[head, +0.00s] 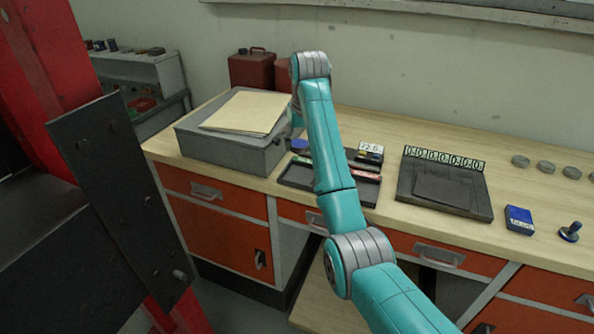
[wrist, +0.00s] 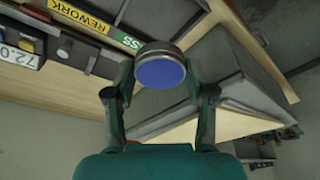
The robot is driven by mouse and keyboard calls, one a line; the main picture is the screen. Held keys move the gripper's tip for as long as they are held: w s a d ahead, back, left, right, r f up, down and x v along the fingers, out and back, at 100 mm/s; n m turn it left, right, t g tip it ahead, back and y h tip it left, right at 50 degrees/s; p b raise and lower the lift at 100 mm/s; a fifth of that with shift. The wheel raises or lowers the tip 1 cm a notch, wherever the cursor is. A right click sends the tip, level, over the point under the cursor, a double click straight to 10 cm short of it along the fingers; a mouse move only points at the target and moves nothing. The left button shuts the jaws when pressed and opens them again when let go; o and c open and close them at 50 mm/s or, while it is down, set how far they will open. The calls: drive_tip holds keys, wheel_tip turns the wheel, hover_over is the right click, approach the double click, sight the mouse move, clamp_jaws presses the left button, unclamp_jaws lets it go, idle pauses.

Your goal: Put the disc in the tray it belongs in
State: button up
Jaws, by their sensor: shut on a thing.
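My gripper (wrist: 160,75) is shut on a disc (wrist: 160,72) with a blue face and a metallic rim; the disc sits between its two fingertips in the wrist view. In the head view the blue of the disc (head: 300,145) shows beside the arm, above the left end of the black trays, near the grey box; the fingers are mostly hidden there. The dark trays (head: 296,176) lie on the bench, partly hidden by my arm. In the wrist view a yellow REWORK label (wrist: 80,16) and a partly covered green label (wrist: 126,40) mark tray edges.
A grey box (head: 228,150) with a folder (head: 247,112) stands left of the trays. A 72.0 display (head: 370,149) stands behind them. A black stand with a number strip (head: 445,185), a blue box (head: 519,220) and several grey discs (head: 545,167) are to the right.

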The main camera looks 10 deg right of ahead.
sight(299, 175)
wheel_tip(299, 175, down, 9)
drive_tip(key=shift+f, duration=0.2)
idle(0.3)
drive_tip(key=shift+f, duration=0.1)
drive_tip(key=o, duration=1.2)
drive_tip(key=shift+c, duration=0.2)
